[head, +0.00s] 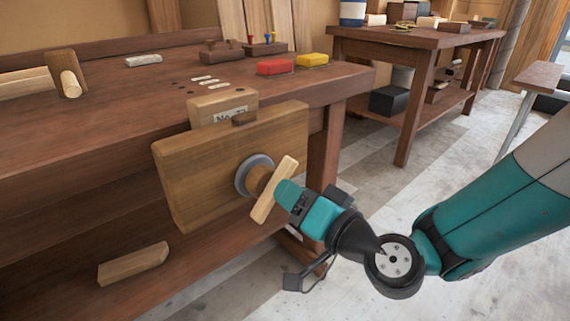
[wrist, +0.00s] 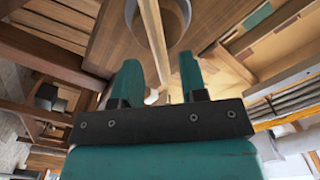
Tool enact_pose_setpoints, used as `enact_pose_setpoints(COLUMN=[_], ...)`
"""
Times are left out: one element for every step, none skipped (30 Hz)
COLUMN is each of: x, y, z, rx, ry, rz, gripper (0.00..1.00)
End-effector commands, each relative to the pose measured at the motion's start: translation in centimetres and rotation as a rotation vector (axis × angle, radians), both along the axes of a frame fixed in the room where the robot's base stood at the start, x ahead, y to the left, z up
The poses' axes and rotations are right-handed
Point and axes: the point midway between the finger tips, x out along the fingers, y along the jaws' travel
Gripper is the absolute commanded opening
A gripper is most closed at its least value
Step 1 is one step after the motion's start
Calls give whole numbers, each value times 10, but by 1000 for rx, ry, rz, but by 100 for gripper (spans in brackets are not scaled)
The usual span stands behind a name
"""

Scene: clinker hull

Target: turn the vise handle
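The wooden vise (head: 205,165) is mounted on the front of the workbench, with a grey round collar (head: 243,176) and a hub on its face. Its handle is a pale wooden bar (head: 264,205), tilted with its upper end to the right. My gripper (head: 284,190) is at the handle's right side, and its teal fingers cover part of the bar. In the wrist view the handle (wrist: 155,40) runs down between the two spread fingers (wrist: 160,72). Gaps show on both sides of the bar, so the fingers do not appear to clamp it.
The workbench (head: 120,105) carries a red box (head: 275,67), a yellow box (head: 312,60) and small tools. A wood block (head: 133,263) lies on the low shelf. A second bench (head: 400,40) stands behind, with a black box (head: 389,100) below.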

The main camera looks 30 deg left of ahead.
Motion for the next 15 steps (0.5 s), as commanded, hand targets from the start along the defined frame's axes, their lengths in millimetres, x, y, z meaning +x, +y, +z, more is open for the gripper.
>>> enact_pose_setpoints(x=[2, 3, 5, 6, 7, 8, 8, 9, 10, 10, 10, 11, 11, 11, 11], y=[6, 8, 12, 14, 16, 19, 21, 22, 23, 24, 25, 26, 26, 26, 26], z=[7, 7, 6, 6, 5, 5, 4, 3, 3, 2, 2, 1, 1, 0, 0], rx=[-1, -2, -1, -1, -1, -1, -1, -1, -1, 0, -1, -1, 0, 0, 0], ry=[1, 2, 1, 1, 1, 1, 1, 1, 1, 1, 0, 0, 0, 0, 0], rz=[1, 1, 0, 0, 1, 1, 1, 1, 1, 1, 1, 1, 0, 0, 0], gripper=[39, 39, 39, 39, 39, 39, 39, 39, 39, 39, 39, 39, 39, 39, 39])
